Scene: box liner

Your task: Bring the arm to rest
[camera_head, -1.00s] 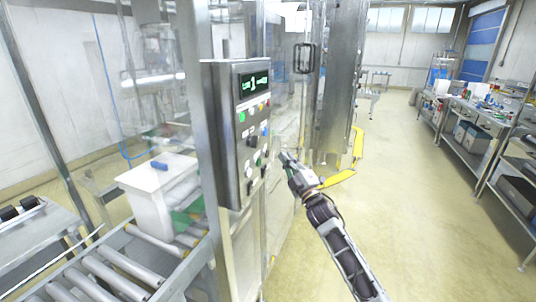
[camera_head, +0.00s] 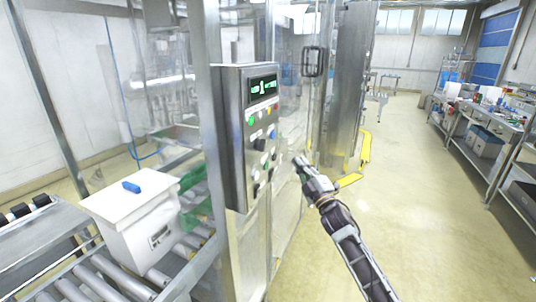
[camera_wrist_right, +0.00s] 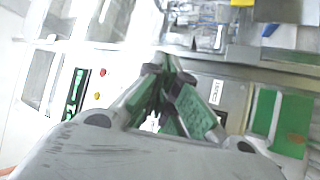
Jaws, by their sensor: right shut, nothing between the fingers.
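My right arm comes in from the lower right in the head view. Its gripper (camera_head: 299,164) is in the air to the right of the control panel (camera_head: 247,135), apart from it. In the right wrist view the green-padded fingers (camera_wrist_right: 160,98) are together at their tips, with nothing held. My left gripper is in neither view.
A white box (camera_head: 140,218) with a blue object (camera_head: 131,187) on its lid stands on the roller conveyor (camera_head: 110,280) at left. A metal-framed clear enclosure with a handle (camera_head: 313,62) is behind the panel. Floor at right is open, with workbenches (camera_head: 490,125) beyond.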

